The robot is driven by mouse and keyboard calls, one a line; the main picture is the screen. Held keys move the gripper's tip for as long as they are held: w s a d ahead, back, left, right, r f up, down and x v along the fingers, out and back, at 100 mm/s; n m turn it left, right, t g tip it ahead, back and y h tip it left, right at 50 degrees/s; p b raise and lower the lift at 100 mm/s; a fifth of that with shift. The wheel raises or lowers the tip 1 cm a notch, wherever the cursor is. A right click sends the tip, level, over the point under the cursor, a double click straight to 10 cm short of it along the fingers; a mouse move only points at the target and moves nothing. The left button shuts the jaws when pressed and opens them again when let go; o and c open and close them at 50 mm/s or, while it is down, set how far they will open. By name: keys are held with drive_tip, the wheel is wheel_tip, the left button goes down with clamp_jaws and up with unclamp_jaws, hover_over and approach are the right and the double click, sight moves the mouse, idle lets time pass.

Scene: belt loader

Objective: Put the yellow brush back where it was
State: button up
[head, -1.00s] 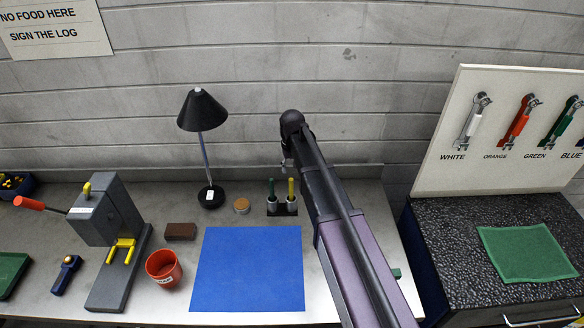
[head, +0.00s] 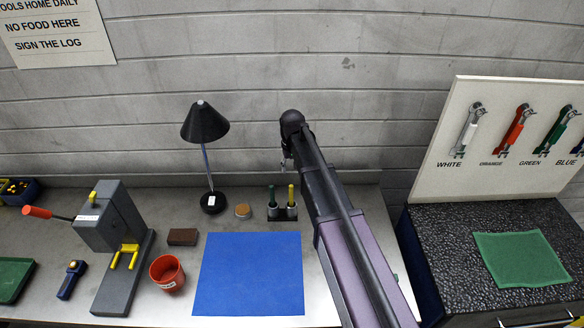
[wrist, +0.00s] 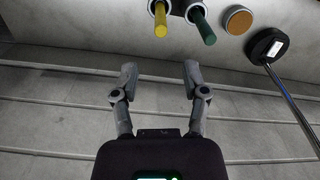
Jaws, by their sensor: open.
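The yellow brush (head: 291,196) stands upright in the right cup of a small dark two-cup holder (head: 282,214). The green brush (head: 271,197) stands in the left cup. In the wrist view the yellow brush (wrist: 160,22) and the green brush (wrist: 203,28) show at the top edge, with their cups partly cut off. My gripper (wrist: 160,72) is open, with its two fingers wide apart and nothing between them. It is apart from the brushes. In the head view my arm hides most of the gripper.
A black lamp (head: 205,125) and a round cork-coloured disc (head: 242,211) stand left of the holder. A blue mat (head: 248,275) lies in front, empty. A red cup (head: 167,274), a brown block (head: 183,237) and a grey press (head: 108,225) stand further left.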

drive_tip(key=s+d+m, duration=0.1)
drive_tip(key=s+d, duration=0.6)
drive_tip(key=s, duration=0.4)
drive_tip(key=s+d+m, duration=0.1)
drive_tip(key=s+d, duration=0.7)
drive_tip(key=s, duration=0.3)
drive_tip(key=shift+s+d+m, duration=0.25)
drive_tip(key=shift+s+m, duration=0.05)
